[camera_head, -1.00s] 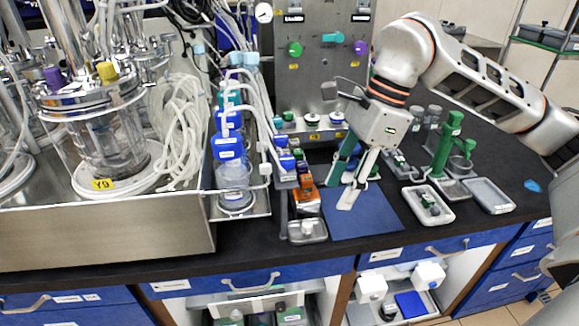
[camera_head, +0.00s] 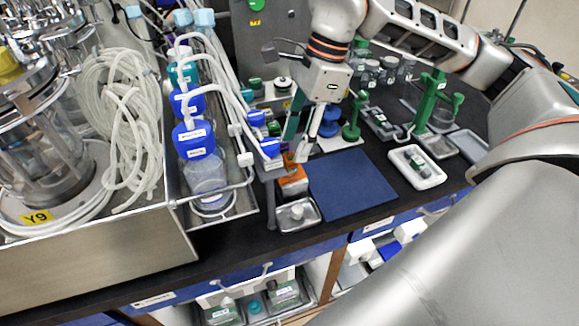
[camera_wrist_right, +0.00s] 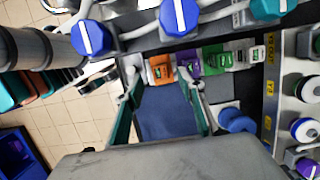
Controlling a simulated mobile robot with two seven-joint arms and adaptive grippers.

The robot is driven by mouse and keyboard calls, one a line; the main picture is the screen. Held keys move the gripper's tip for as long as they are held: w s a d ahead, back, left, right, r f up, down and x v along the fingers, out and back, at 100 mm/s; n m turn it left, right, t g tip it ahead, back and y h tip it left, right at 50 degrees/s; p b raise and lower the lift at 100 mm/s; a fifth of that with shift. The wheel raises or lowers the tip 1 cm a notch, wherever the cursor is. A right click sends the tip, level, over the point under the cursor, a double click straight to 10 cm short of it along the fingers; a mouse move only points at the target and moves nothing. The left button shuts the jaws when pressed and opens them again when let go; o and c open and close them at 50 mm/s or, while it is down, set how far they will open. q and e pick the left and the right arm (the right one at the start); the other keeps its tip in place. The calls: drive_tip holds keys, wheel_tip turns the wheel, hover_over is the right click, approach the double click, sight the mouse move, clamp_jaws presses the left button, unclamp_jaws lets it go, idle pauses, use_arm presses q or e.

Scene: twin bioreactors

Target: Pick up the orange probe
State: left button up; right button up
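The orange probe (camera_head: 293,181) is a small block at the front end of a row of coloured blocks, left of the blue mat (camera_head: 350,186). In the right wrist view the orange probe (camera_wrist_right: 160,70) lies beyond and between the fingertips, with purple and green blocks to its right. My right gripper (camera_head: 297,143) points down just behind and above the orange probe in the head view. Its fingers are spread apart with nothing held, as the right wrist view (camera_wrist_right: 160,85) shows. Whether a finger touches the probe I cannot tell. My left gripper is not in view.
Blue-capped bottles (camera_head: 194,139) and white tubes stand close left of the gripper. A small metal tray (camera_head: 298,215) sits in front of the probe. A white tray (camera_head: 417,167) and a green stand (camera_head: 430,100) are to the right. The blue mat is clear.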

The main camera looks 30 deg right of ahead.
sight(291, 168)
drive_tip(key=shift+x, duration=1.45)
drive_tip(key=shift+d, duration=0.1)
clamp_jaws()
drive_tip(key=shift+r, duration=0.1)
